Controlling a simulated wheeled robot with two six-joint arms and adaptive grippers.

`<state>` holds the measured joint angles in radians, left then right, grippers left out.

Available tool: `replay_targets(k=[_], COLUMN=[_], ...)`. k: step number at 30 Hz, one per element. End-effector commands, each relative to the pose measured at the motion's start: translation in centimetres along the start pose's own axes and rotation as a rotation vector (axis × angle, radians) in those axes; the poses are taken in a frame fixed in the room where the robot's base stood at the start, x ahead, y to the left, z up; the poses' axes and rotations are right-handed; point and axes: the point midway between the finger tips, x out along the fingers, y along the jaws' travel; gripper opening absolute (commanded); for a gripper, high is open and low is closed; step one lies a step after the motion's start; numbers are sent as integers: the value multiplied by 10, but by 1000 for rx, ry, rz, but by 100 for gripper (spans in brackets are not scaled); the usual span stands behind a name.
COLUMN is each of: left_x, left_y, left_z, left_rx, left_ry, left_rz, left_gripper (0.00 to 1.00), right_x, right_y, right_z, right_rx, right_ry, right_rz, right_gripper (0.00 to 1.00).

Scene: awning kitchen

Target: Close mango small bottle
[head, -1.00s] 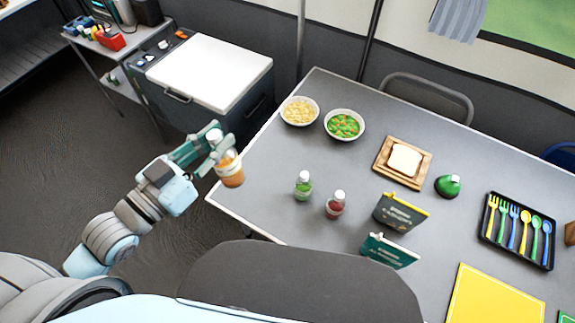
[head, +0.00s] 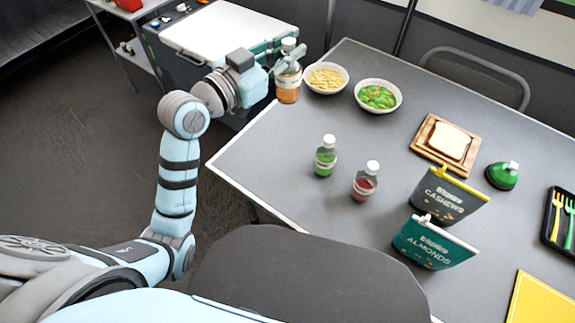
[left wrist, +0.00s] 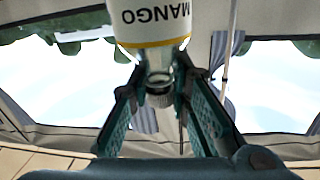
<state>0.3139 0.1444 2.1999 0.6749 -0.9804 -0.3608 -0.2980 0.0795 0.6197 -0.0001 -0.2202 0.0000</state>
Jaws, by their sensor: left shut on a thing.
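The small mango bottle (head: 288,88) has orange contents, a pale label and a pale top (head: 289,44). My left gripper (head: 288,60) is shut on its neck and holds it upright near the table's far left corner, beside the pasta bowl. In the left wrist view the bottle (left wrist: 152,22) shows upside down with its MANGO label, and its neck is between the fingers (left wrist: 160,95). A greyish ring or cap shows at the neck; I cannot tell how firmly it is closed. My right gripper is out of view.
A green bottle (head: 325,156) and a red bottle (head: 365,182) stand on the table (head: 290,150). Bowls of pasta (head: 326,78) and vegetables (head: 377,96) are at the back. Cashews (head: 447,195) and almonds (head: 434,243) packs stand at the right. The table's left part is clear.

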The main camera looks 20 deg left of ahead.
Motion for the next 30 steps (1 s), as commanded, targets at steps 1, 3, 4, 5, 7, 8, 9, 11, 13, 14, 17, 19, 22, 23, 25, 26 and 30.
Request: replay_targets(k=[1, 3, 4, 5, 7, 8, 9, 11, 13, 14, 17, 19, 22, 23, 25, 26, 30], left_x=[1, 0, 0, 0, 0, 0, 0, 0, 0, -1, -1, -1, -1, -1, -1, -1, -1], left_y=[0, 0, 0, 0, -1, -1, 0, 0, 2, 2, 5, 7, 10, 11, 13, 13, 15], left_z=[-3, -5, -6, -6, -6, -4, -2, 7, 23, 31, 59, 78, 106, 114, 130, 136, 152], left_rx=[2, 2, 2, 2, 2, 1, 1, 0, -1, -1, -2, -1, -1, -2, -1, -2, -1], left_ry=[2, 1, 1, 1, 1, 1, 0, -1, -3, -3, -3, -2, -3, -2, -2, -1, 0], left_rz=[2, 1, 1, 1, 0, 0, 0, 0, -1, -2, -2, -2, -2, -3, -3, -2, -3], left_gripper=[0, 0, 0, 0, 0, 0, 0, 0, 0, 0, 0, 0, 0, 0, 0, 0, 0], right_x=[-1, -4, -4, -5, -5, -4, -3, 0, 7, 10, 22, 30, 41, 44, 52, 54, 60], right_y=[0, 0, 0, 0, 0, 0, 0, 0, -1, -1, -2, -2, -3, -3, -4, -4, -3], right_z=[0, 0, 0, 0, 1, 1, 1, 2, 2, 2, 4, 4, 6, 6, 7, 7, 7], right_rx=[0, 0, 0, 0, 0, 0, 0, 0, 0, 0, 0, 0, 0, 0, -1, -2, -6], right_ry=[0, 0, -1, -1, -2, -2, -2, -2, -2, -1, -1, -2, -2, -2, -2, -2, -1], right_rz=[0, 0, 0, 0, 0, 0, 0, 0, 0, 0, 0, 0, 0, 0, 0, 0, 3], right_gripper=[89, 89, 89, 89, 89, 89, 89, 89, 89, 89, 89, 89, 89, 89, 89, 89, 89])
